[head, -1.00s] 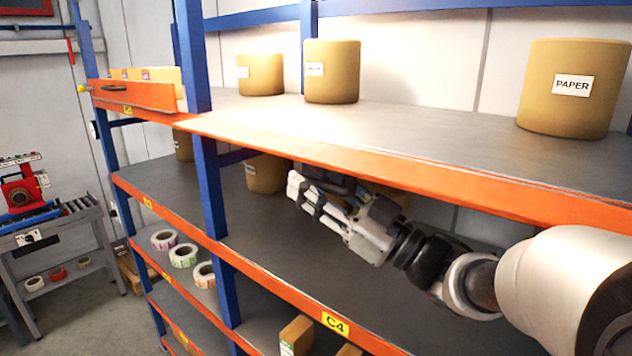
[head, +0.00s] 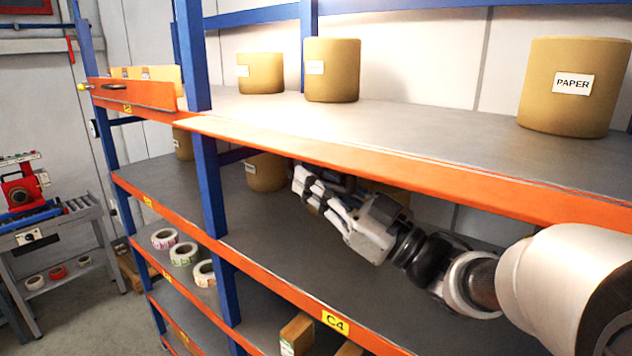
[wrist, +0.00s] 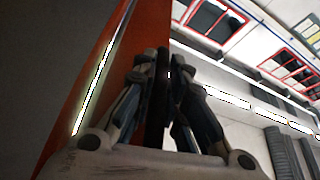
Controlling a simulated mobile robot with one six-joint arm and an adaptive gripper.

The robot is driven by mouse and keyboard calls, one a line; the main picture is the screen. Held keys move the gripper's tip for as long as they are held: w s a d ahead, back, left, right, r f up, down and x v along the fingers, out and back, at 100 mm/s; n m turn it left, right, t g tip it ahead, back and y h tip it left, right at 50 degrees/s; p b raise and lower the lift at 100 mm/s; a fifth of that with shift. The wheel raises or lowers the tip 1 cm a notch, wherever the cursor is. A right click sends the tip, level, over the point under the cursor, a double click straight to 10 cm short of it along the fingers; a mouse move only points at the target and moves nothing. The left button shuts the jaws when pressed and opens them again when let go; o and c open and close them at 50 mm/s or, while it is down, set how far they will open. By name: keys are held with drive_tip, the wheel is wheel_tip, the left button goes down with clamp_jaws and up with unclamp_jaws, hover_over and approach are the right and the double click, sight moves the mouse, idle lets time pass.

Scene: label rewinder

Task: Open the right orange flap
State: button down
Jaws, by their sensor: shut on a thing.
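The right orange flap (head: 440,180) runs along the front of the upper shelf at the right. It lies folded outward and down, unlike the upright left flap. My gripper (head: 318,190) is beneath it, just under the shelf edge. In the wrist view the orange panel (wrist: 85,85) rises just left of my gripper (wrist: 163,70). The fingers are closed around a dark bar (wrist: 157,115), which looks like the flap's handle. The handle is hidden under the flap in the head view.
The left orange flap (head: 135,94) stands upright with a dark handle. Brown paper rolls (head: 332,70) stand on the upper shelf. A blue post (head: 210,190) is left of my gripper. The lower shelf edge (head: 300,297) runs below my arm.

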drive_tip(key=m, duration=0.2)
drive_tip(key=r+m+t+h, duration=0.1)
drive_tip(key=m, duration=0.1)
drive_tip(key=s+r+m+t+p, duration=0.1)
drive_tip(key=shift+a+r+m, duration=0.15)
drive_tip(key=shift+a+m, duration=0.25)
drive_tip(key=c, duration=1.6)
unclamp_jaws()
drive_tip(key=shift+c, duration=0.2)
drive_tip(key=shift+o, duration=0.2)
drive_tip(key=shift+h, duration=0.3)
drive_tip(key=v, duration=1.2)
